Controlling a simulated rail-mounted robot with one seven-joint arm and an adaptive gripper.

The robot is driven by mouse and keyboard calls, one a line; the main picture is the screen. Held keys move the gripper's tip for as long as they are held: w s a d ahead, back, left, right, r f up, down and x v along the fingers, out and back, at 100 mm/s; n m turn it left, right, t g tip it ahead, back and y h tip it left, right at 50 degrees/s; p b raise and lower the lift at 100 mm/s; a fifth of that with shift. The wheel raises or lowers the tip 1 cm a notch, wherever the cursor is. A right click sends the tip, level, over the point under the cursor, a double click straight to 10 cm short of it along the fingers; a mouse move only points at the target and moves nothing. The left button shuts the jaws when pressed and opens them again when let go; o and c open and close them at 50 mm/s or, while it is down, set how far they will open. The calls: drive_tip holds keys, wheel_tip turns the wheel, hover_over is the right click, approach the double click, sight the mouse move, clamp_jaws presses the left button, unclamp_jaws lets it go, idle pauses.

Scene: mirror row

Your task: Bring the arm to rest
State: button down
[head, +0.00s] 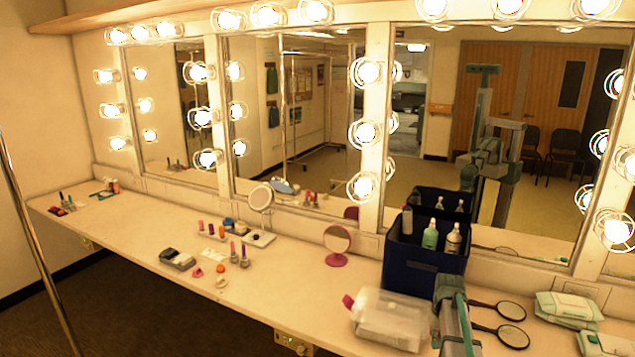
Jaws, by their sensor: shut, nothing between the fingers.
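Part of my own arm, grey and teal (455,315), rises from the bottom edge right of centre, in front of the counter and the dark blue bin. I cannot make out my gripper or its fingertips in the head view. A reflection of my body (488,150) shows in the large right mirror, with the column upright and arm links bunched beside it. The gripper is not distinguishable there.
The long counter (130,225) holds a navy bin (400,258) with bottles, a clear pouch (390,318), hand mirrors (512,338), wipes packs (568,308), a pink round mirror (337,242) and small cosmetics. A metal pole (35,240) stands at left. Floor in front is clear.

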drive_tip(key=s+a+f, duration=0.6)
drive_tip(key=s+a, duration=0.4)
drive_tip(key=s, duration=0.3)
drive_tip(key=s+a+f, duration=0.6)
drive_tip(key=s+a, duration=0.5)
drive_tip(key=s, duration=0.1)
drive_tip(key=s+f+g+b, duration=0.2)
drive_tip(key=s+f+g, duration=0.1)
drive_tip(key=s+f, duration=0.7)
drive_tip(key=s+f+g+b, duration=0.1)
drive_tip(key=s+f+g, duration=0.2)
drive_tip(key=s+f, duration=0.8)
drive_tip(key=s, duration=0.7)
drive_tip(key=shift+d+g+b, duration=0.3)
drive_tip(key=shift+g+b, duration=0.05)
drive_tip(key=shift+g, duration=0.05)
